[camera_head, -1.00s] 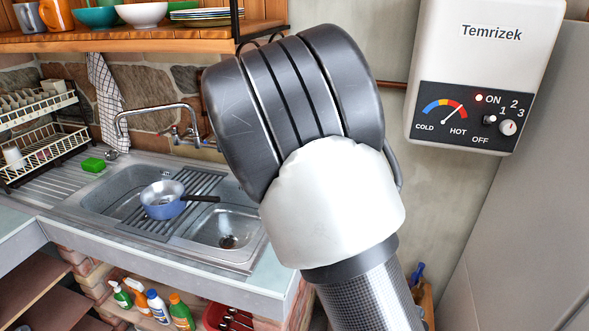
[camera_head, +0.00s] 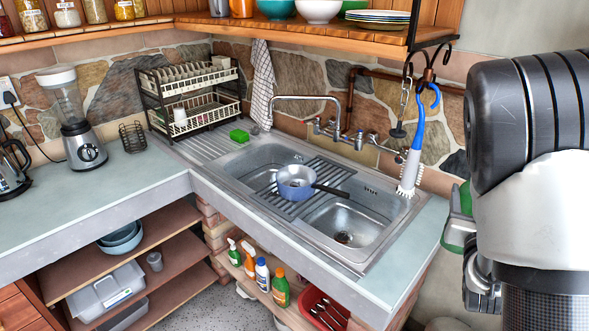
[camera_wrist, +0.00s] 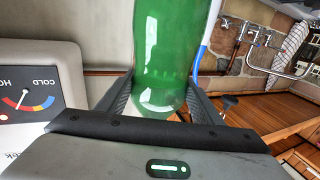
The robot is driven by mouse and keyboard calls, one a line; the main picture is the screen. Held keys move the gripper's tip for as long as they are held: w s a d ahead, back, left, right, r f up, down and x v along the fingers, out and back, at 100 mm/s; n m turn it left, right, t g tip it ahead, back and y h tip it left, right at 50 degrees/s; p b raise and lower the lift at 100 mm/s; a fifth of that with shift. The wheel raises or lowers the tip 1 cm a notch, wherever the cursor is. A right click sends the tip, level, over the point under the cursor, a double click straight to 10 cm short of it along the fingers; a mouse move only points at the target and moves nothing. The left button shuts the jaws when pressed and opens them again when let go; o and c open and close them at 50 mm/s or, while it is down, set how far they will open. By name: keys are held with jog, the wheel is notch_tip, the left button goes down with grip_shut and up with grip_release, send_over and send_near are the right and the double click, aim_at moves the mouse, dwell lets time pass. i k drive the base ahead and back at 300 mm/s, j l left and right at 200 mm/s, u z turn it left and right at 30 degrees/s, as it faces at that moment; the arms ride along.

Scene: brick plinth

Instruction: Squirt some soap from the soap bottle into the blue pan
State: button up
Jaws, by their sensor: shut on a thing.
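The blue pan (camera_head: 294,190) sits on the ribbed drainer between the two sink basins, its dark handle pointing right. My gripper (camera_wrist: 160,88) is shut on a green translucent bottle (camera_wrist: 172,45), which I take as the soap bottle. In the head view a green edge of the bottle (camera_head: 460,212) shows at the right, left of my arm and mostly hidden by it. The bottle is well to the right of the pan and apart from it. Its top is out of the wrist view.
A white-bristled brush (camera_head: 411,170) with a blue handle hangs from a hook by the sink's right end. The faucet (camera_head: 310,98) arches behind the pan. A green sponge (camera_head: 239,135) and dish rack (camera_head: 195,100) are at left. A wooden shelf (camera_head: 290,32) overhangs the back.

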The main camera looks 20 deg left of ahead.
aim_at(294, 183)
jog(key=k+j, duration=0.1)
jog(key=j, duration=0.4)
jog(key=k+j+z, duration=0.15)
jog(key=j, duration=0.4)
jog(key=j+z, duration=0.2)
jog(key=j, duration=0.85)
jog(key=i+j, duration=0.1)
jog(key=j, duration=0.15)
jog(key=i+j+z, duration=0.1)
jog(key=j, duration=0.15)
jog(key=i+j+z, duration=0.1)
jog(key=i+j, duration=0.2)
jog(key=i+j+z, duration=0.1)
jog(key=i+j, duration=0.15)
jog(key=j, duration=0.25)
